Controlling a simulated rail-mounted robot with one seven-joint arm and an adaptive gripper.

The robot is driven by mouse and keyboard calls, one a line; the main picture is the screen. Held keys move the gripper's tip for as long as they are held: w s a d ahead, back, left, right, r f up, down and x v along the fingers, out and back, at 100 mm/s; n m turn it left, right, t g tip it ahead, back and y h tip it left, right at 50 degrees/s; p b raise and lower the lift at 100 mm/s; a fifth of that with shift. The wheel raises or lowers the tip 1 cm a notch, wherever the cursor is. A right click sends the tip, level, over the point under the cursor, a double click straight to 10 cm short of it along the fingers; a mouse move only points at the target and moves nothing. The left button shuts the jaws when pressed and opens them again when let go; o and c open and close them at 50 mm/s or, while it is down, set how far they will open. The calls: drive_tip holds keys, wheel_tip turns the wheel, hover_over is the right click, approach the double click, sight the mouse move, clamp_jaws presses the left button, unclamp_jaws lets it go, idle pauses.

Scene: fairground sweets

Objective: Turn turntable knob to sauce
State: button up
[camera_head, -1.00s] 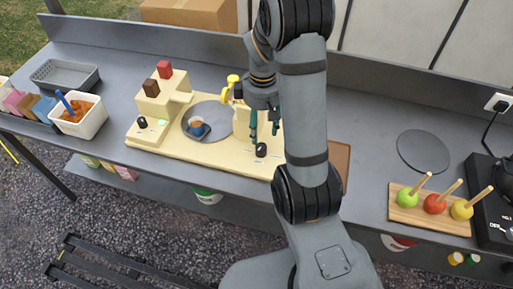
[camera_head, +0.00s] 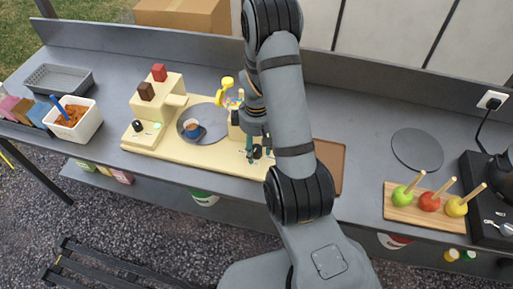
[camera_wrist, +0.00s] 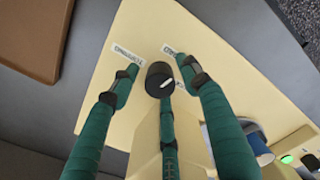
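The black turntable knob (camera_wrist: 159,76) has a white mark and sits on the cream dispenser base (camera_wrist: 115,105). In the head view the knob (camera_head: 257,152) is between my gripper's (camera_head: 259,154) fingertips. In the wrist view my gripper's (camera_wrist: 160,72) green fingers are spread around it, with small gaps at the sides; I cannot tell whether the third finger touches it.
The cream dispenser (camera_head: 160,112) has red and brown blocks on top and another black knob (camera_head: 137,126) at the left. A yellow dispenser part (camera_head: 226,84) stands near my arm. A brown board (camera_head: 329,165) lies to the right. Candied apples on a wooden board (camera_head: 400,209) are farther right.

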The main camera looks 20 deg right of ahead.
drive_tip(key=shift+c, duration=1.2)
drive_tip(key=c, duration=0.8)
